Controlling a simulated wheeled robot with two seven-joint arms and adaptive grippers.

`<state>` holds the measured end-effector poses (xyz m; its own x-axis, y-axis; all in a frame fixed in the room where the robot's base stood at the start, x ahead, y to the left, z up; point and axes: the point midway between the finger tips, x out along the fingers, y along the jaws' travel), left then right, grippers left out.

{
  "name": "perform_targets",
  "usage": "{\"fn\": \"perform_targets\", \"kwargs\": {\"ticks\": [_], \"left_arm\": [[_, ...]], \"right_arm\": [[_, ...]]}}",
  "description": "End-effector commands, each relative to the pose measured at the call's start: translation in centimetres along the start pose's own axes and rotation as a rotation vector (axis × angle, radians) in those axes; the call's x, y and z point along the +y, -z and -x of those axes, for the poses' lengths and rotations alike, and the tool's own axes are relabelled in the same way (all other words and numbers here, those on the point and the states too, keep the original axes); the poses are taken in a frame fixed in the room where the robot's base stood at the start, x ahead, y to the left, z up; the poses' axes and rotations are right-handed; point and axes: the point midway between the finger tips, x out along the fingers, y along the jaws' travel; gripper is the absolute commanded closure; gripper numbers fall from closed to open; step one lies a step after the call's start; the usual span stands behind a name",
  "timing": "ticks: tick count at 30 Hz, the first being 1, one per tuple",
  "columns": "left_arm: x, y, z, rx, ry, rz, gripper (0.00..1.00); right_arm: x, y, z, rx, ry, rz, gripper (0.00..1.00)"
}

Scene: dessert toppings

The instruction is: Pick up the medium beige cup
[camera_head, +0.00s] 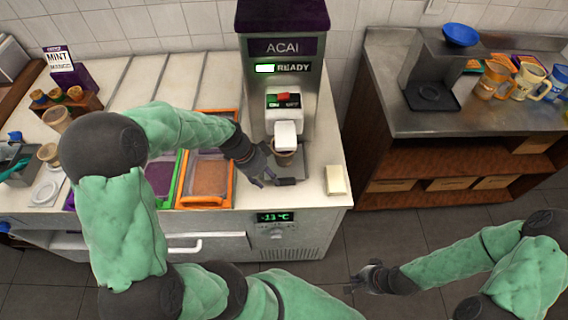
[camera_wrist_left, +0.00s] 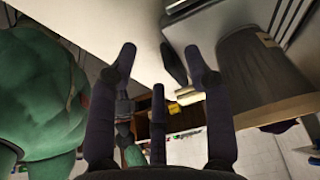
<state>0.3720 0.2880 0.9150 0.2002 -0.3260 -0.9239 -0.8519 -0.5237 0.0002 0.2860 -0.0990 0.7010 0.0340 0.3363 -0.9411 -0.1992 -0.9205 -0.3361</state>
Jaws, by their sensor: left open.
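A brownish-beige cup (camera_head: 285,159) stands under the spout of the acai machine (camera_head: 281,73), its top partly hidden by the spout. A large taupe cup with a pale rim, apparently the same one, fills the right of the left wrist view (camera_wrist_left: 262,68). My left gripper (camera_head: 276,181) is open and empty, just in front of the cup. In the left wrist view its spread fingers (camera_wrist_left: 162,58) have the cup beside the right finger, not between them. Whether they touch cannot be told. My right gripper (camera_head: 368,277) hangs low over the floor, away from the counter.
Orange-framed topping trays (camera_head: 206,180) lie left of the machine. A cream block (camera_head: 335,181) sits at the counter's right front corner. Smaller cups (camera_head: 48,153) stand far left. A side table holds a blue bowl (camera_head: 461,35) and several mugs (camera_head: 493,80). Floor between is clear.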

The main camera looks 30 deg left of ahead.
Motion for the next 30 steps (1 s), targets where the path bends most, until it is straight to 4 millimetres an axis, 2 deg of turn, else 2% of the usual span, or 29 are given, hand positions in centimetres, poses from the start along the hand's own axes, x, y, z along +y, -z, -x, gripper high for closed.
{"fn": "perform_targets", "kwargs": {"ticks": [11,15,22,23,27,28,30], "left_arm": [[0.1,4.7,-2.0,0.000,-0.001,-0.005,0.50],[0.0,4.4,-3.0,0.000,0.000,-0.001,0.50],[0.0,4.4,-3.0,0.000,0.000,-0.001,0.50],[0.0,4.4,-3.0,0.000,0.000,-0.001,0.55],[0.0,4.4,-3.0,0.000,0.000,-0.001,0.95],[0.0,4.4,-3.0,0.000,0.000,-0.001,1.00],[0.0,4.4,-3.0,0.000,0.000,-0.001,1.00]], "right_arm": [[0.0,0.0,-0.1,0.000,0.000,0.000,1.00],[0.2,0.0,-0.5,0.000,0.000,0.000,1.00],[0.1,0.0,-0.4,0.000,0.000,0.000,1.00],[0.1,0.0,-0.4,0.000,0.000,0.000,1.00],[0.1,0.0,-0.4,0.000,0.000,0.000,1.00],[0.1,0.0,-0.4,0.000,0.000,0.000,1.00],[0.1,0.0,-0.4,0.000,0.000,0.000,1.00]]}}
